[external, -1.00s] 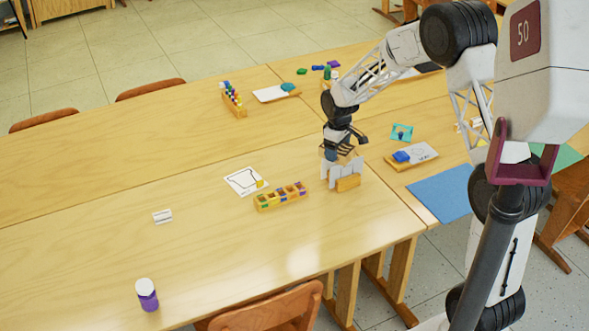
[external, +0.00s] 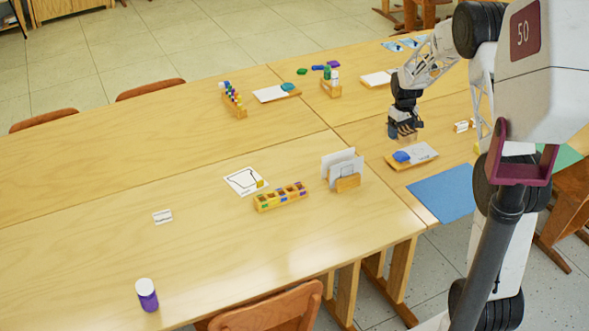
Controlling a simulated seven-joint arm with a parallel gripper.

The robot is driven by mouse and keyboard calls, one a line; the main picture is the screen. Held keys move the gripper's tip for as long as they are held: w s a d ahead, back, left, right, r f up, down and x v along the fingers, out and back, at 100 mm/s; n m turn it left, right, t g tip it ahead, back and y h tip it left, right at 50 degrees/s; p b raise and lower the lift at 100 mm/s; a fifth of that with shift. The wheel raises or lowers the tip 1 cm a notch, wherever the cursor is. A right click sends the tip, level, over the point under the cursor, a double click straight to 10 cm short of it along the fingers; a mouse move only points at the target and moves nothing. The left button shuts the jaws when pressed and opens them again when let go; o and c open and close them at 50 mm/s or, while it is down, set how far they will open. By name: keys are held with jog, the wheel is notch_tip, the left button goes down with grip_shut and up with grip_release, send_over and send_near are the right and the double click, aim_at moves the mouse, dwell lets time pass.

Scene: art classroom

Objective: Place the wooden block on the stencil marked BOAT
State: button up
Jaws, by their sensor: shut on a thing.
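My gripper (external: 403,135) is at the right part of the tables, just behind a wooden board with a white sheet. It is shut on a small tan piece that looks like the wooden block (external: 406,130), mostly hidden by the fingers. I cannot tell whether the block touches the table. A white sheet with a black outline (external: 240,178), like a stencil, lies on the near table, with a small yellow piece on its edge. The marking BOAT is not readable on any sheet. A teal card seen earlier beneath the gripper's present place is hidden.
A card holder (external: 348,183) with upright white cards and a divided wooden tray (external: 281,197) stand on the near table. The board with a blue lump (external: 412,156) and a blue mat (external: 442,193) lie close to my gripper. A purple bottle (external: 147,295) stands front left.

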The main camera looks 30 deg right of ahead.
jog(key=shift+m, duration=0.5)
jog(key=d+f, duration=0.2)
jog(key=s+d+f, duration=0.1)
jog(key=d+f, duration=0.2)
jog(key=shift+s+d, duration=0.1)
jog(key=shift+d, duration=0.05)
jog(key=w+d, duration=0.2)
jog(key=w, duration=0.3)
jog(key=w+d+f, duration=0.1)
jog(key=w+d, duration=0.1)
jog(key=w, duration=0.3)
jog(key=w+d, duration=0.2)
jog(key=w, duration=0.2)
jog(key=shift+w+d+f, duration=0.2)
jog(key=shift+w+f, duration=0.1)
jog(key=shift+w, duration=0.1)
jog(key=shift+f, duration=1.75)
